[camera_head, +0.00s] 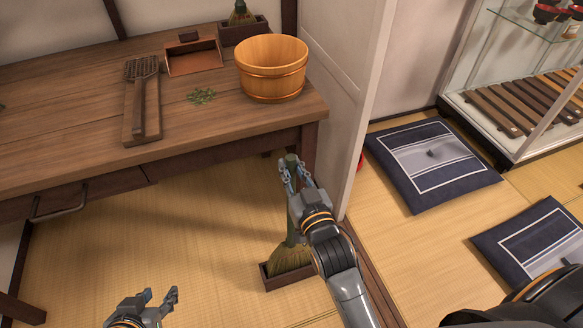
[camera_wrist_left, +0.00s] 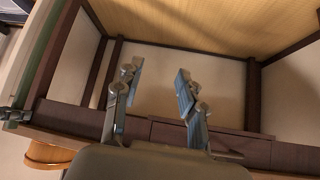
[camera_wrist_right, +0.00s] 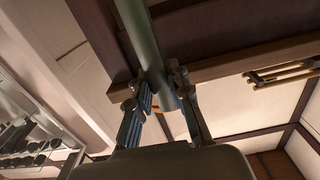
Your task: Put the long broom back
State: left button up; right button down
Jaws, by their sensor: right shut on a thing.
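The long broom's straw head (camera_head: 290,257) stands in a low dark wooden holder (camera_head: 284,282) on the tatami, below the table's right end. Its green handle rises roughly upright, and the handle also shows in the right wrist view (camera_wrist_right: 143,45). My right gripper (camera_head: 294,172) is shut on the handle near its top, beside the table's front corner. The arm and gripper partly hide the handle. My left gripper (camera_head: 158,300) is open and empty over the floor at the bottom left, apart from the broom; its spread fingers show in the left wrist view (camera_wrist_left: 158,85).
The wooden table (camera_head: 200,125) bears a wooden bucket (camera_head: 272,68), a grater on a board (camera_head: 141,100), green leaves (camera_head: 201,96), a dustpan (camera_head: 194,56) and a small brush (camera_head: 241,14). A white partition (camera_head: 340,90) stands right of the table. Cushions (camera_head: 432,163) lie beyond.

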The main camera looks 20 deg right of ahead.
jog(key=shift+f+b, duration=0.45)
jog(key=shift+b, duration=0.05)
jog(key=shift+f+b, duration=0.4)
jog(key=shift+b, duration=0.05)
pick_arm(q)
jog(key=w+d+r+t+h+b, duration=0.1)
jog(key=w+d+r+t, duration=0.1)
jog(key=w+r+t, duration=0.2)
jog(key=w+d+r+t+h+b, duration=0.1)
jog(key=w+r+t, duration=0.3)
jog(key=r, duration=0.7)
jog(key=shift+w+d+r+m+t+h, duration=0.25)
jog(key=shift+d+t+h, duration=0.45)
jog(key=shift+t, duration=0.7)
pick_arm(e)
jog(key=shift+f, duration=2.15)
pick_arm(q)
jog(key=shift+s, duration=0.15)
pick_arm(e)
jog(key=c, duration=1.2)
grip_release()
jog(key=shift+o, duration=0.2)
